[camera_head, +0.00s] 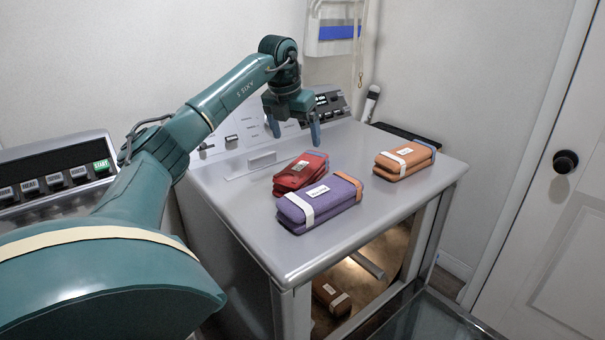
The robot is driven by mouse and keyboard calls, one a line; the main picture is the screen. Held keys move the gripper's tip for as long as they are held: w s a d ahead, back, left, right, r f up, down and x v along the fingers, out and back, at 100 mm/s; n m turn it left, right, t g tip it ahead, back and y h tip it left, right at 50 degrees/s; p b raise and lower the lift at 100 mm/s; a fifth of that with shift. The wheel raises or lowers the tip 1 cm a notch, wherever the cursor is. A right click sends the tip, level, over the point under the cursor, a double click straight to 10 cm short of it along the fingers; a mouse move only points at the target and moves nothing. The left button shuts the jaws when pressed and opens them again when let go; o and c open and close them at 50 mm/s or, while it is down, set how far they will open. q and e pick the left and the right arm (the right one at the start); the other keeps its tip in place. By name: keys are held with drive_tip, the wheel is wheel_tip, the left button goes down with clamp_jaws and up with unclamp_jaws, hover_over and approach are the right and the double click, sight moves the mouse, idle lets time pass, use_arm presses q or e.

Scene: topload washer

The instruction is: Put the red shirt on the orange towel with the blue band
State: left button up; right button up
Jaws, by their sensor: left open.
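The red shirt (300,174) is a folded bundle with a pale label, lying on the grey appliance top. It sits just behind a purple folded bundle, which hides part of its front edge. An orange folded towel (406,160) lies further right on the same top; its visible band looks whitish, and some blue shows at its far right edge. My left gripper (294,130) is open and empty, pointing down above the back of the top, behind the red shirt and apart from it. My right gripper is out of view.
The purple bundle (320,204) with a white band lies close against the red shirt. A brownish bundle (331,297) lies inside the appliance's front opening. A control panel (55,170) is at left, a white door (560,200) at right. The appliance top (300,250) is clear at its front.

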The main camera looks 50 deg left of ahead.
sight(302, 165)
use_arm(q)
drive_tip(key=shift+t+y, duration=0.3)
drive_tip(key=shift+t, duration=0.2)
drive_tip(key=x, duration=0.4)
drive_tip(key=s+x, duration=0.1)
drive_tip(key=x, duration=0.1)
drive_tip(key=shift+d+f, duration=0.25)
drive_tip(key=shift+d, duration=0.05)
drive_tip(key=x, duration=0.5)
drive_tip(key=shift+d+f, duration=0.15)
drive_tip(key=shift+f, duration=0.05)
drive_tip(key=c, duration=1.2)
drive_tip(key=shift+c, duration=0.2)
drive_tip(key=shift+r, duration=0.2)
